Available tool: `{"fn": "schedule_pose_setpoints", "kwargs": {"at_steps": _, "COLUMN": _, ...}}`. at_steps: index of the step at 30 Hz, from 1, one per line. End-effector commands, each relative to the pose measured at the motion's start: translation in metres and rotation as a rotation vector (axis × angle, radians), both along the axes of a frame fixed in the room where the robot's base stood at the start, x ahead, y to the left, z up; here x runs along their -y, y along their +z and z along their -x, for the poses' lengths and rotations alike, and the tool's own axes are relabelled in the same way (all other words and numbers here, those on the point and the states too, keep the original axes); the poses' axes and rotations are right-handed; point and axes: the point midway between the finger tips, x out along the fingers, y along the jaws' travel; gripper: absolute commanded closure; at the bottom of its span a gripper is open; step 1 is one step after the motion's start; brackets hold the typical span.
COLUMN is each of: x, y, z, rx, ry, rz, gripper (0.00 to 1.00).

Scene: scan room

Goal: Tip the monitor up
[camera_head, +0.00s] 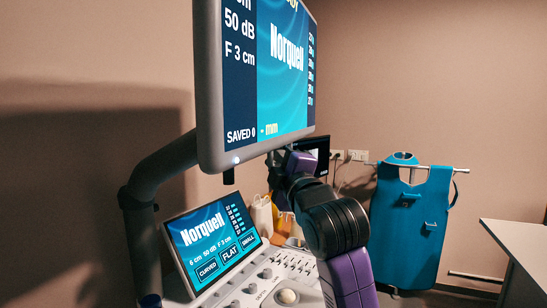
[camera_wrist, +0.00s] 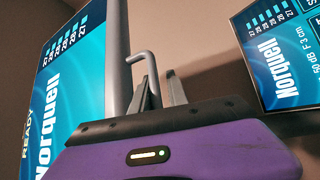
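The monitor (camera_head: 285,70), a large grey-framed screen with a blue "Norquell" picture, hangs on a thick dark arm (camera_head: 160,165) in the head view. In the wrist view the monitor (camera_wrist: 75,80) stands on the left, its grey edge towards me. A bent grey handle (camera_wrist: 146,60) sticks out from that edge. My gripper (camera_wrist: 161,82) has its two grey fingers apart at the handle, whose lower part runs down between them. I cannot tell whether either finger touches it. In the head view my purple wrist is at the monitor's lower right and the fingertips are hidden.
Below the monitor is a console (camera_head: 265,285) with knobs and a tilted touch panel (camera_head: 212,240). Bottles (camera_head: 263,214) and a dark screen (camera_head: 318,150) stand behind. A blue apron (camera_head: 410,225) hangs on a rail at right, near a white table (camera_head: 520,250).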

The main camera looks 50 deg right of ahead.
Motion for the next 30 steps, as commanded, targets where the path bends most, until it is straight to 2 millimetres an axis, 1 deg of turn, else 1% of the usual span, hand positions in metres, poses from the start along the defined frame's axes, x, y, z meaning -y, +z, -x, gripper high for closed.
{"fn": "schedule_pose_setpoints", "kwargs": {"at_steps": 9, "x": -0.001, "y": 0.002, "z": 0.0, "rx": 0.004, "ry": 0.001, "rz": 0.001, "gripper": 0.8}}
{"fn": "schedule_pose_setpoints", "kwargs": {"at_steps": 12, "x": -0.003, "y": 0.0, "z": 0.004, "rx": 0.004, "ry": 0.002, "rz": 0.002, "gripper": 0.8}}
{"fn": "schedule_pose_setpoints", "kwargs": {"at_steps": 14, "x": -0.006, "y": -0.001, "z": 0.009, "rx": 0.005, "ry": 0.002, "rz": 0.002, "gripper": 0.8}}
{"fn": "schedule_pose_setpoints", "kwargs": {"at_steps": 24, "x": -0.029, "y": -0.014, "z": 0.055, "rx": 0.005, "ry": 0.001, "rz": 0.0, "gripper": 0.8}}
{"fn": "schedule_pose_setpoints", "kwargs": {"at_steps": 27, "x": -0.033, "y": -0.015, "z": 0.063, "rx": 0.004, "ry": 0.001, "rz": 0.001, "gripper": 0.8}}
{"fn": "schedule_pose_setpoints", "kwargs": {"at_steps": 30, "x": -0.035, "y": -0.016, "z": 0.067, "rx": 0.002, "ry": 0.002, "rz": 0.001, "gripper": 0.8}}
